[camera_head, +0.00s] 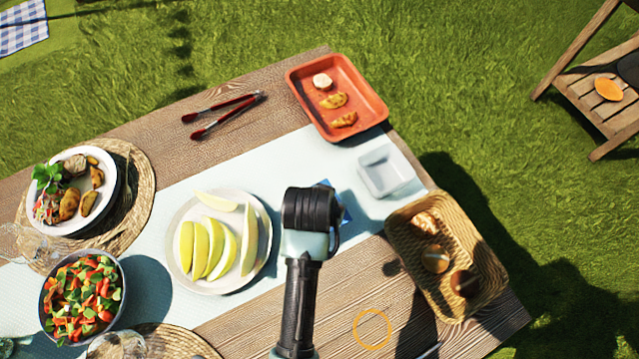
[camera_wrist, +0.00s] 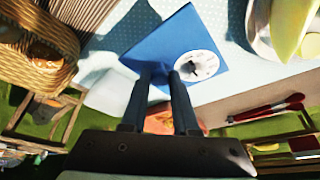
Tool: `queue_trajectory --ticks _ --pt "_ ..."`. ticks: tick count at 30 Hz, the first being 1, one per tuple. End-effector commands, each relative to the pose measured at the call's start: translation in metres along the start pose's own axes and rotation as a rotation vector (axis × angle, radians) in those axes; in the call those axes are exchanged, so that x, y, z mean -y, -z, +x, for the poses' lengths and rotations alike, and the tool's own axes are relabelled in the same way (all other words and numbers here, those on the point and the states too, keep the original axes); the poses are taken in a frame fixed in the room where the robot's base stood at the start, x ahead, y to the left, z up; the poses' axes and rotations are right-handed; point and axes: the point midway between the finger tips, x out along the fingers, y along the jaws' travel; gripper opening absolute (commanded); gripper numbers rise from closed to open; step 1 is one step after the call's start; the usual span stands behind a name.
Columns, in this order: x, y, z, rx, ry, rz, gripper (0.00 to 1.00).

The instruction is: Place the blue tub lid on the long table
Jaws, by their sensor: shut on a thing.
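The blue tub lid (camera_wrist: 165,35) is a flat blue square with a round white label. My gripper (camera_wrist: 160,76) is shut on its near edge in the wrist view. In the head view only small blue parts of the lid (camera_head: 346,214) show, the rest hidden behind my wrist. It is over the pale runner on the long table (camera_head: 350,275), between the plate of melon slices and a white open tub (camera_head: 387,170). I cannot tell how high it is held.
An orange tray (camera_head: 368,85) and red tongs (camera_head: 222,115) lie beyond. A bread basket (camera_head: 480,255) stands at the right edge, the melon plate (camera_head: 185,275) at left. A thin orange ring (camera_head: 372,311) marks mostly bare wood at the front.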

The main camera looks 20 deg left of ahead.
Motion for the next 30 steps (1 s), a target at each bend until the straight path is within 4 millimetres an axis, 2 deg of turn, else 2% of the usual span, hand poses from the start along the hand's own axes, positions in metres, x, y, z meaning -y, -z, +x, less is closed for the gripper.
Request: queue_trajectory --ticks 12,24,25,29,30 --pt "0.0 -0.018 0.044 -0.001 0.001 -0.001 0.0" --pt "0.0 -0.02 0.05 -0.001 0.0 0.0 0.0" --pt "0.0 -0.02 0.049 -0.001 0.0 0.0 0.34" --pt "0.0 -0.02 0.049 -0.001 0.0 0.0 0.57" --pt "0.0 -0.02 0.049 -0.001 0.0 0.0 0.58"
